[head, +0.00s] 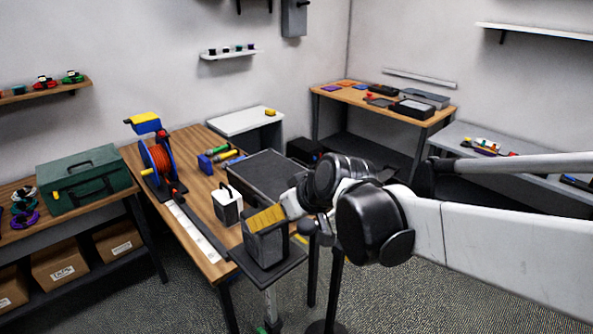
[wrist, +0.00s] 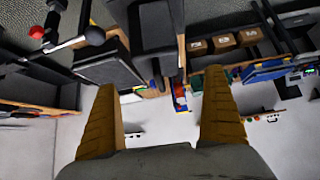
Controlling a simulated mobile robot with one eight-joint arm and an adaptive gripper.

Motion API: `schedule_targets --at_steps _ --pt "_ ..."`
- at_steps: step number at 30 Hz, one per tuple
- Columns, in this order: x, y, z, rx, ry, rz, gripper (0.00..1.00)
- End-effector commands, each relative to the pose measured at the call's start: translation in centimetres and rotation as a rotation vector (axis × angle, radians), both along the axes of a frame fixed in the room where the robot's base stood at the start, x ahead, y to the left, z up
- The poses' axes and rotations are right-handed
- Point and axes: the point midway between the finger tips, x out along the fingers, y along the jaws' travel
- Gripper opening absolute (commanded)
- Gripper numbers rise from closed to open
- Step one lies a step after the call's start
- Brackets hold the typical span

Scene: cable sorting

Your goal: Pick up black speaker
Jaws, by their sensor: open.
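A dark grey-black box that looks like the black speaker (head: 267,247) stands upright on a small black platform (head: 288,264) at the near end of the wooden table. My gripper (head: 265,217) has yellow fingers, which overlap the speaker's upper part in the head view. In the wrist view my gripper (wrist: 160,85) is open, with its two fingers wide apart and nothing held between them. A dark box, likely the speaker (wrist: 155,28), shows at the top of that view, beyond the gap between the fingertips. I cannot tell whether the fingers touch it.
A white-and-black box with a handle (head: 228,206) stands close to the left of the speaker. A large black case (head: 262,178) lies behind it. A cable reel (head: 158,160) and a white strip (head: 195,232) are on the wooden table (head: 195,187). A green toolbox (head: 85,180) is farther left.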

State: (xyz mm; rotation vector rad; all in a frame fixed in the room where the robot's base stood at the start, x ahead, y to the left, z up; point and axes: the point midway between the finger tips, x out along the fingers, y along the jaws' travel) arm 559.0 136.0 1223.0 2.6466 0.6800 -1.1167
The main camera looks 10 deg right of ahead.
Motion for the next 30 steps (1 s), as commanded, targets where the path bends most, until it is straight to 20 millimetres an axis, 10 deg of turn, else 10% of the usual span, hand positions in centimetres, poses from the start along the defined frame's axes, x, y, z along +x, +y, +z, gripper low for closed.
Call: schedule_targets --at_steps 30 --pt "7.3 4.4 -7.3 0.002 -0.007 0.015 1.00"
